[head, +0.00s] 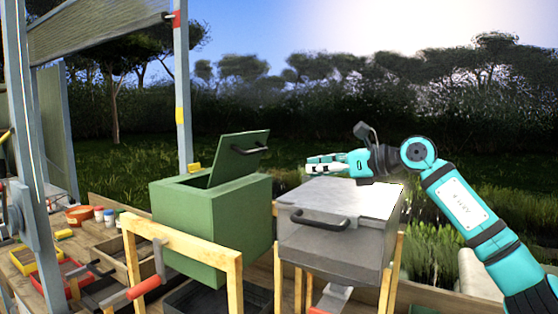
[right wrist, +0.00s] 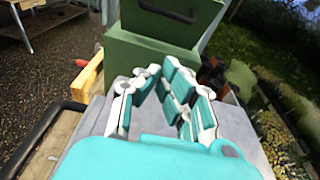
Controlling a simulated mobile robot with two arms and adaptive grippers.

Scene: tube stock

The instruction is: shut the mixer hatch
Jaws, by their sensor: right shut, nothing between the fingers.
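A green box (head: 213,225) stands on a wooden frame, with its hatch (head: 240,155) raised and leaning back at an angle. The hatch has a dark bar handle (head: 249,149). I take this open hatch for the mixer's. My right gripper (head: 314,163) is shut and empty, above the grey box and to the right of the hatch, its fingers pointing left. In the right wrist view, the fingers (right wrist: 168,88) point toward the green box (right wrist: 145,60) and its upright hatch (right wrist: 205,32), apparently without touching. My left gripper is not in view.
A grey box (head: 330,249) with a flat, shut top and a front handle (head: 320,219) stands right beside the green one. Blue-grey posts (head: 182,100) rise behind and at left. Bins and jars cover the bench at left. The air above both boxes is mostly free.

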